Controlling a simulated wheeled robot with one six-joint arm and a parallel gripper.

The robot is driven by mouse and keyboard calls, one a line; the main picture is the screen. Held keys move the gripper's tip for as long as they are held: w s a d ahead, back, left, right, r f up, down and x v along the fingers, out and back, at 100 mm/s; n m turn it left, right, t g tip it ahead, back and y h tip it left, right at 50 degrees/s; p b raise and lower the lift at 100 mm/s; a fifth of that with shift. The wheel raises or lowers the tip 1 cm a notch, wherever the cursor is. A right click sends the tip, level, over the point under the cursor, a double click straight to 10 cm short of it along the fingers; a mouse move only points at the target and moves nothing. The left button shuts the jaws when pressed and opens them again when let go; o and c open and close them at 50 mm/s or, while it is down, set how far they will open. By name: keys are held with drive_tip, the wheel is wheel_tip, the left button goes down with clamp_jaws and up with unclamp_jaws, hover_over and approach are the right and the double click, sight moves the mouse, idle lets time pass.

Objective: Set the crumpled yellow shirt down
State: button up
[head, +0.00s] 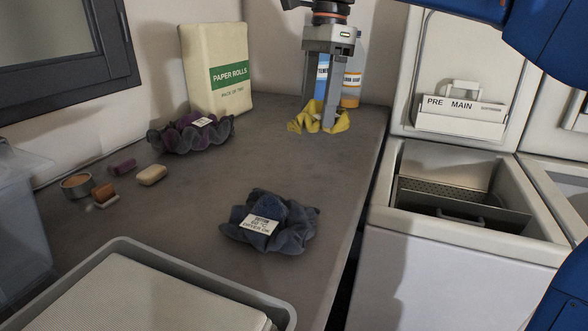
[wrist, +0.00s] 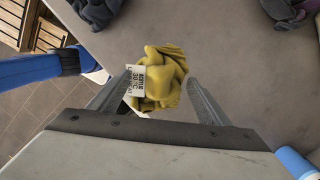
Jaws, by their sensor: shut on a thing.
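The crumpled yellow shirt (head: 319,118) is at the far right part of the grey counter, between the fingers of my gripper (head: 319,118). My gripper points down and is shut on the shirt. In the wrist view the yellow shirt (wrist: 162,78) sits between the two fingers, with a white care label reading 30 °C on its left side. The shirt appears to be at the counter surface; I cannot tell whether it bears fully on it. The fingers hide part of it in the head view.
A purple garment (head: 190,133) and a dark blue garment (head: 268,222) lie on the counter (head: 200,200). A paper rolls pack (head: 217,70) and bottles (head: 351,82) stand at the back. A grey tray (head: 285,312) is in front. An open toploader (head: 475,200) stands right, beyond the counter edge.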

sight(315, 126)
drive_tip(key=f, duration=0.5)
drive_tip(key=shift+a, duration=0.2)
drive_tip(key=shift+f, duration=2.4)
drive_tip(key=o, duration=1.2)
drive_tip(key=shift+f, duration=0.1)
drive_tip(key=r, duration=0.4)
drive_tip(key=d+r, duration=0.1)
drive_tip(key=r, duration=0.3)
drive_tip(key=w+r, duration=0.1)
drive_tip(key=r, duration=0.3)
drive_tip(key=shift+d, duration=0.2)
